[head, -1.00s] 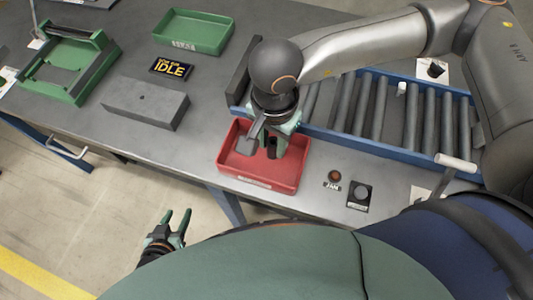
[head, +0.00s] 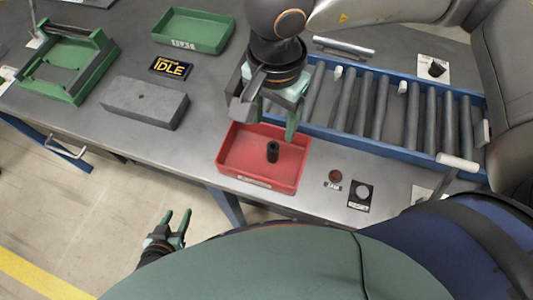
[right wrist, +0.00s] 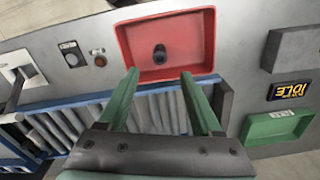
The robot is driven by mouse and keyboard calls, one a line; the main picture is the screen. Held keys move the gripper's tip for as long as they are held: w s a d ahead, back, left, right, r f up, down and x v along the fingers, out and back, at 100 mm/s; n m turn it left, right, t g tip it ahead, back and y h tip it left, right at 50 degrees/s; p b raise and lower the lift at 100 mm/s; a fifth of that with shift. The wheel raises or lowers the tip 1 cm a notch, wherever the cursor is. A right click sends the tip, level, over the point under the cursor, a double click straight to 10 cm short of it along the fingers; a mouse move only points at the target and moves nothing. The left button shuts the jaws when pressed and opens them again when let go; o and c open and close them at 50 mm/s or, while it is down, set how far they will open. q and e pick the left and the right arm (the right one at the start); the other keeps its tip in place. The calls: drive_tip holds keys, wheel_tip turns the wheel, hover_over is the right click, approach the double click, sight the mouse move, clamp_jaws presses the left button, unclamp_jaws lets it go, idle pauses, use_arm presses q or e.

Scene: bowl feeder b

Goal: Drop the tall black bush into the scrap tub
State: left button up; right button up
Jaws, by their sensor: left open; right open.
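The tall black bush (head: 272,151) stands upright inside the red scrap tub (head: 232,174), near the middle of its floor. In the right wrist view the bush (right wrist: 160,53) shows inside the red tub (right wrist: 206,40), beyond my fingertips. My right gripper (head: 272,128) is open and empty above the tub's back edge, apart from the bush; its fingers also show in the right wrist view (right wrist: 160,74). My left gripper (head: 180,224) is open and empty, low in front of the table over the floor.
A blue-framed roller conveyor (head: 390,145) lies behind and right of the tub. A grey block (head: 145,101), an IDLE sign (head: 171,67), a green tray (head: 193,31) and a green fixture (head: 60,60) are to the left. Buttons (head: 361,193) sit right of the tub.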

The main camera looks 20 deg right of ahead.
drive_tip(key=shift+r, duration=2.35)
